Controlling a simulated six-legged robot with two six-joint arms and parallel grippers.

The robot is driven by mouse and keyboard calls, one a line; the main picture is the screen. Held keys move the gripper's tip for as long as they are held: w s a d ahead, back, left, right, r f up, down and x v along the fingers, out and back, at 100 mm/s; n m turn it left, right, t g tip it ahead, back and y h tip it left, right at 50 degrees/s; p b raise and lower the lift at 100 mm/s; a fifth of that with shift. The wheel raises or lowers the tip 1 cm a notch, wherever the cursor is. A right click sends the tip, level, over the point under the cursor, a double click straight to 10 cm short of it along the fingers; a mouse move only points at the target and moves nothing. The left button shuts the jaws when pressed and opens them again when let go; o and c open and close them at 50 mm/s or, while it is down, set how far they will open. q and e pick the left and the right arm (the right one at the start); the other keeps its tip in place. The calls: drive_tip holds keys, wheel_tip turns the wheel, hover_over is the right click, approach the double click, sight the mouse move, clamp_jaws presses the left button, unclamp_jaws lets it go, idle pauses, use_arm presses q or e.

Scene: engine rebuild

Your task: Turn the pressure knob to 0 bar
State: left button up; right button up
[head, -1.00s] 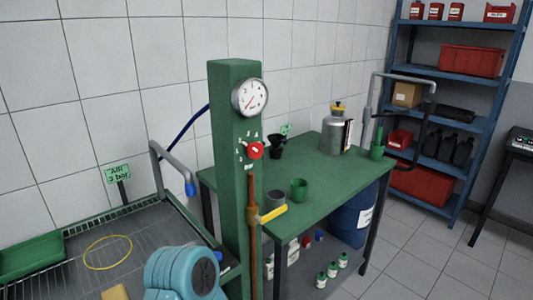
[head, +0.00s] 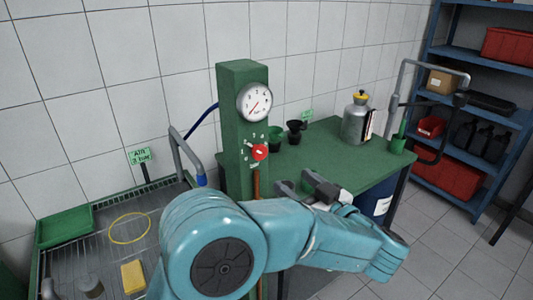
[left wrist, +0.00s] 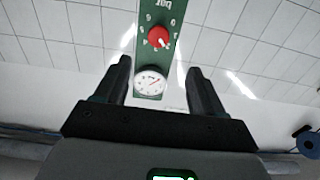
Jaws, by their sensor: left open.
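The red pressure knob (head: 260,152) sits on the green post (head: 238,115), below a round white pressure gauge (head: 254,102). White scale numbers surround the knob. The gauge needle points to the lower left in the head view. My left gripper (head: 312,188) is open and empty, right of and below the knob, apart from it. In the left wrist view the knob (left wrist: 158,40) and gauge (left wrist: 149,82) appear upside down, roughly between the open fingers (left wrist: 158,65). A pale mark shows on the knob, but I cannot tell its exact number. My right gripper is not in view.
A green bench (head: 350,160) behind my gripper carries a metal can (head: 356,122) and dark green cups. A grated tray (head: 100,250) with a yellow ring (head: 129,228) and a grey bent pipe (head: 186,155) stand left.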

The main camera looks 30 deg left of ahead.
sight(261, 155)
use_arm(q)
drive_tip(key=p+x, duration=0.2)
drive_tip(key=x, duration=0.9)
drive_tip(key=shift+r+p, duration=0.1)
drive_tip(key=shift+p, duration=0.25)
drive_tip(key=shift+x, duration=0.8)
drive_tip(key=shift+d, duration=0.1)
drive_tip(key=shift+c, duration=1.2)
drive_tip(key=c, duration=0.8)
